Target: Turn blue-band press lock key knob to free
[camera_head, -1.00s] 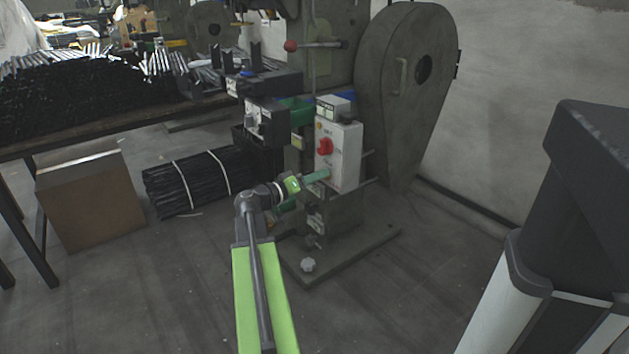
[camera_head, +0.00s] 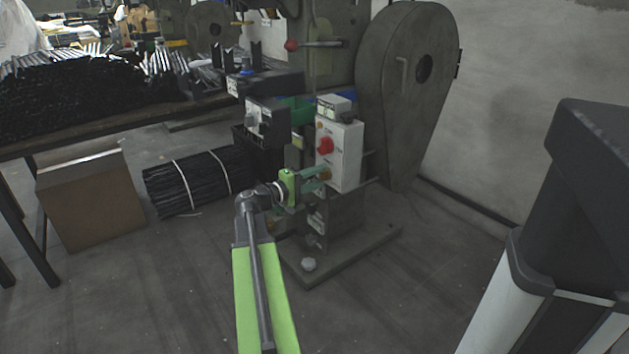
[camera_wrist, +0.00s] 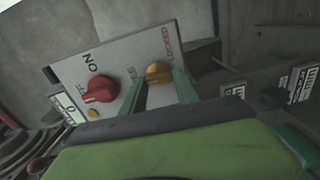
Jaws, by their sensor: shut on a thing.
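The press (camera_head: 400,100) with a blue strip (camera_head: 340,98) carries a white control box (camera_head: 347,158) on its front. The brass-yellow lock key knob (camera_wrist: 158,72) sits low on the box face, between a red "LOCKED" label and another label partly hidden by a finger. My gripper (camera_head: 322,174) has its teal fingers on either side of the knob, and is shut on it. In the wrist view my gripper (camera_wrist: 164,84) covers the knob's lower part, and the face looks tilted. The knob's exact angle is hard to tell.
A red rotary switch (camera_head: 325,146) is above the knob; it also shows in the wrist view (camera_wrist: 100,89), near "ON". A second grey box (camera_head: 266,125) is left of the control box. A black rod bundle (camera_head: 190,182) and carton (camera_head: 90,200) lie left. Floor in front is clear.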

